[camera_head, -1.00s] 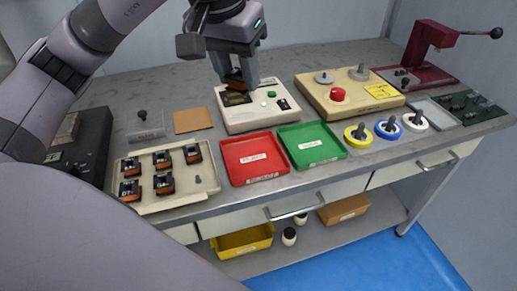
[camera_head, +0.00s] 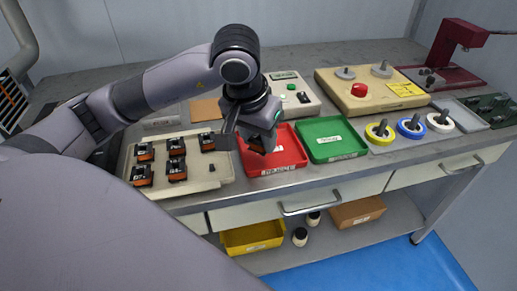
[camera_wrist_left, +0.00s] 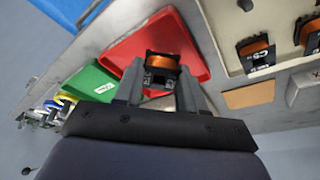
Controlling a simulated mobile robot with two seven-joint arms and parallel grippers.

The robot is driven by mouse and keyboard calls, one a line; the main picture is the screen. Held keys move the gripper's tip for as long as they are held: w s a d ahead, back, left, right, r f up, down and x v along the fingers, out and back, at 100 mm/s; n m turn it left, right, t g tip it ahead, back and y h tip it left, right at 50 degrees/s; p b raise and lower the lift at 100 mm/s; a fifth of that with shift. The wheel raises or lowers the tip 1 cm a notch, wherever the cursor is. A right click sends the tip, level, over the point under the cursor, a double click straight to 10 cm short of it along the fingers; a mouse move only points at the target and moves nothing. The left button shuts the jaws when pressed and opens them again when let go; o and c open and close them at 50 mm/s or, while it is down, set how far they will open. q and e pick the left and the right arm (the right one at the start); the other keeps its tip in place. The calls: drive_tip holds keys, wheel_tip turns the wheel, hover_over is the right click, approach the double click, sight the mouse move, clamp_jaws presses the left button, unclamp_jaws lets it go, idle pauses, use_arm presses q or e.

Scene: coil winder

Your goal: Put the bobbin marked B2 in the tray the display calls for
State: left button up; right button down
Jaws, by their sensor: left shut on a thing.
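My left gripper (camera_head: 257,141) is shut on an orange-and-black bobbin (camera_wrist_left: 162,66), held above the left part of the red tray (camera_head: 290,157). In the left wrist view, both fingers grip its sides and the red tray (camera_wrist_left: 190,30) lies behind it. I cannot read the held bobbin's mark. The green tray (camera_head: 334,148) stands just right of the red one; both look empty. The white device (camera_head: 308,92) behind the trays has a small display (camera_head: 285,75), too small to read. My right gripper is not in view.
A beige rack (camera_head: 205,180) holds several bobbins at the left. A tan pad (camera_head: 206,109) lies behind it. A beige box with a red button (camera_head: 359,90) stands behind the green tray. Yellow, blue and white rings (camera_head: 439,123) are at the right.

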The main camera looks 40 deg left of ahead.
sight(256, 142)
use_arm(q)
wheel_tip(256, 142, down, 3)
drive_tip(key=shift+f, duration=0.2)
drive_tip(key=shift+f+b, duration=0.15)
drive_tip(key=shift+b, duration=0.2)
drive_tip(key=o, duration=0.8)
drive_tip(key=shift+o, duration=0.2)
